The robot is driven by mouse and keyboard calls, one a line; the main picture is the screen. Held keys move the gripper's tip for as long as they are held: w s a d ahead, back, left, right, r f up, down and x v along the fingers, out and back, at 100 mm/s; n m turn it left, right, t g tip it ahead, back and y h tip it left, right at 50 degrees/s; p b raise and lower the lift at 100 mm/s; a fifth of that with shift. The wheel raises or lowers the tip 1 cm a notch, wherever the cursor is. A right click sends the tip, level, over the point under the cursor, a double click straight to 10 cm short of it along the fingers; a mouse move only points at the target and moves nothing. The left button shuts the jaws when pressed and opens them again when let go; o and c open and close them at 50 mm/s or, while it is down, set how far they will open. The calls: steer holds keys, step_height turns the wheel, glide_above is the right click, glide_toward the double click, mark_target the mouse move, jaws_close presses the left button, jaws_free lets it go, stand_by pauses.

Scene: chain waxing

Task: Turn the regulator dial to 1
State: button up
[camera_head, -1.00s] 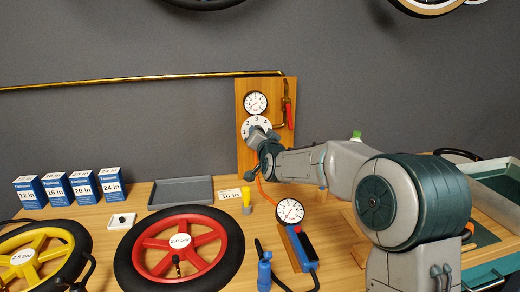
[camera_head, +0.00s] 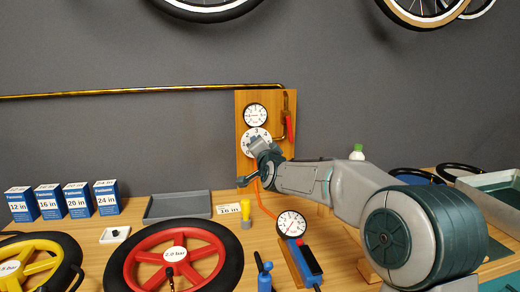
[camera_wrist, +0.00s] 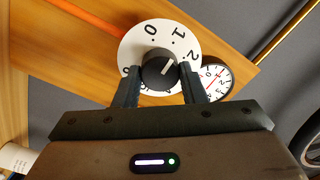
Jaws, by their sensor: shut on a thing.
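The regulator dial is a white disc (camera_head: 249,134) with black numbers, low on the wooden board; it also shows in the wrist view (camera_wrist: 136,43). In its centre is a dark round knob (camera_wrist: 160,66) with a white pointer line. The line points up and right, seemingly between the 1 and the 2. My gripper (camera_wrist: 160,78) is shut on the knob, one finger on each side. In the head view my gripper (camera_head: 259,147) covers the knob and the lower part of the disc.
A pressure gauge (camera_head: 256,115) sits above the dial, and a red-handled valve (camera_head: 289,126) is to its right. A yellow tool (camera_head: 246,213), a hand gauge (camera_head: 291,224) and a red wheel (camera_head: 202,265) are on the bench below. A grey tray (camera_head: 178,206) lies left.

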steer(key=o, duration=1)
steer(key=shift+s, duration=0.1)
steer(key=b+v, duration=0.2)
steer(key=v, duration=1.1)
steer(key=shift+s+d, duration=0.1)
steer(key=shift+s, duration=0.2)
steer(key=s+d+f+g+p, duration=0.1)
steer(key=s+d+n+g+h+p, duration=0.1)
steer(key=s+d+p, duration=0.1)
steer(key=s+d+f+n+g+h+p, duration=0.1)
steer(key=shift+s+d+f+g, duration=0.3)
steer(key=s+d+f+n+g+h+p, duration=0.1)
steer(key=s+d+f+g+p, duration=0.1)
steer(key=s, duration=0.7)
steer(key=s+d+f+n+g+h+p, duration=0.1)
steer(key=s+d+g+p, duration=0.3)
steer(key=s, duration=0.4)
steer(key=s+d+f+n+g+h+p, duration=0.1)
steer(key=s+d+f+n+g+p, duration=0.2)
steer(key=s, duration=0.6)
steer(key=shift+s+d+f+g, duration=0.1)
steer(key=shift+d+f+g, duration=0.1)
steer(key=shift+d+g, duration=0.3)
steer(key=shift+s+d+f+g, duration=0.1)
steer(key=shift+d+f+g, duration=0.1)
steer(key=shift+d, duration=0.5)
steer(key=shift+s+d+f+g, duration=0.1)
steer(key=shift+d+f+g, duration=0.2)
steer(key=shift+d, duration=0.25)
